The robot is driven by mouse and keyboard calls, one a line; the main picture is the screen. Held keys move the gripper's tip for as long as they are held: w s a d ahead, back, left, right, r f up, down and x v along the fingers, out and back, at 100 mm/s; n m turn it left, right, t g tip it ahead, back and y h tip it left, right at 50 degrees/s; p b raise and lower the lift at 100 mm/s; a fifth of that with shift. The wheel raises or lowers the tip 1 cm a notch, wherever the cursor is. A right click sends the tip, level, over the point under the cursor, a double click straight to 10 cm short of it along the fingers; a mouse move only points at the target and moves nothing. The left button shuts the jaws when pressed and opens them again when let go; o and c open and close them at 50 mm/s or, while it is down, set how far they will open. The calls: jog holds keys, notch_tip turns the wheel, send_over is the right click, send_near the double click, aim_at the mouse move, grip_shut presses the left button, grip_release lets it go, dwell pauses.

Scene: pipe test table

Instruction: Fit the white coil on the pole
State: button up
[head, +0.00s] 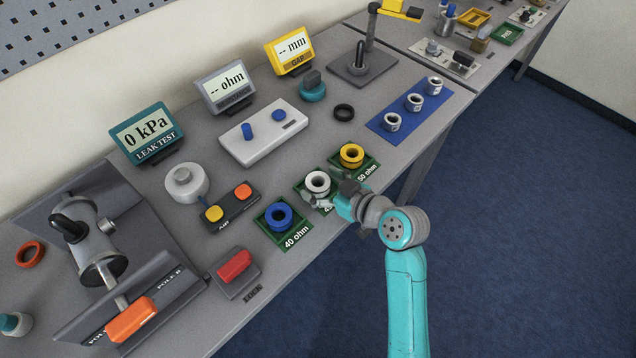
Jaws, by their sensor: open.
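The white coil (317,183) is a short ring with a dark centre. It sits on the middle one of three green pads, between the blue coil (279,216) and the yellow coil (351,156). My gripper (326,193) is open, low at the right side of the white coil, and covers part of its pad and label. I cannot tell whether the fingers touch the coil. I cannot tell surely which part is the pole.
A button box (231,205) with yellow and orange buttons lies left of the coils. A red block (234,266) is nearer the front. A black ring (344,112) and a blue mat (425,113) with several white rings lie beyond. Grey table shows between them.

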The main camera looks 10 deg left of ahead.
jog(key=shift+f, duration=0.1)
jog(key=c, duration=1.3)
